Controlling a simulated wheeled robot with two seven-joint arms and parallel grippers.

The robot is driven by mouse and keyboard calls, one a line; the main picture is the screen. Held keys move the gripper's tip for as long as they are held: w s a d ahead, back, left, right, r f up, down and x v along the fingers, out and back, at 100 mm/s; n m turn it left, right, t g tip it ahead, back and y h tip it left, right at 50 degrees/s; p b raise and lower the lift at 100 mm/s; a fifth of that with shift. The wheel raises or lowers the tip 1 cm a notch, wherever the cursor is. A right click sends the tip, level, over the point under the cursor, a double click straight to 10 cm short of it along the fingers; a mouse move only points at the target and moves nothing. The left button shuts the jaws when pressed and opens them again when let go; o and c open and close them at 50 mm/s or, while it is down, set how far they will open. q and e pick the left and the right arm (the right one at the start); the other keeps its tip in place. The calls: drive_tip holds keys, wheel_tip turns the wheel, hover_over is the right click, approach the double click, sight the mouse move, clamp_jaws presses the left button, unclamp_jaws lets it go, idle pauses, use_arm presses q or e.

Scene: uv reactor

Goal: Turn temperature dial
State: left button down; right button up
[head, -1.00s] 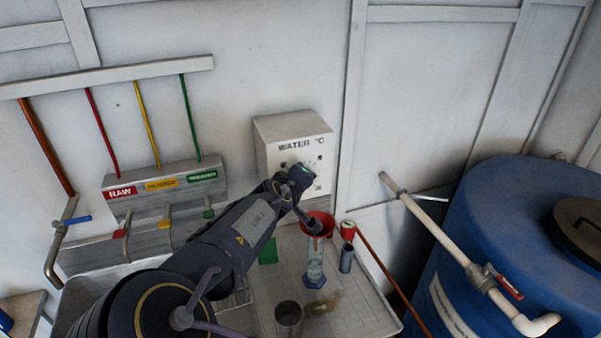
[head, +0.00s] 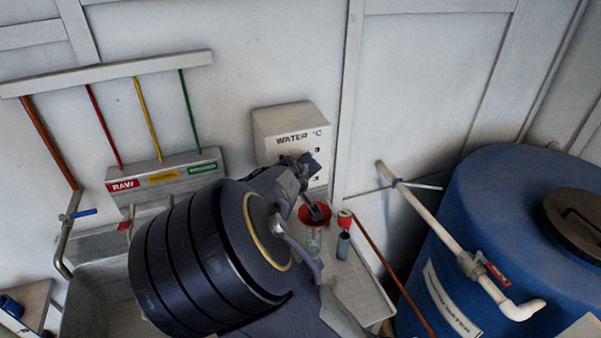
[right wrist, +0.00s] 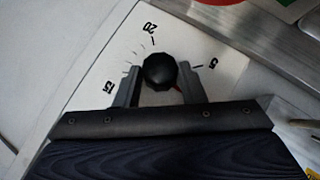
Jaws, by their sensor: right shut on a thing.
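The white control box (head: 290,121) marked "WATER °C" is fixed to the back wall. My right gripper (head: 303,172) is at its front face and hides the dial in the head view. In the right wrist view the temperature dial (right wrist: 160,71) is a round black knob on a white scale with printed numbers. The fingers of my right gripper (right wrist: 158,86) are on both sides of the knob, shut on it. A bit of red shows at the knob's lower right edge. The "20" is above the knob and the "5" to its right. My left gripper is not in view.
Below the box are a red funnel (head: 313,216) and a small dark cylinder (head: 343,245) on a tray. Labelled valve pipes (head: 163,178) are to the left. A large blue tank (head: 450,275) with a white pipe (head: 438,225) stands to the right.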

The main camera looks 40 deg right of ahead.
drive_tip(key=o, duration=1)
drive_tip(key=shift+f, duration=0.1)
drive_tip(key=shift+v, duration=4)
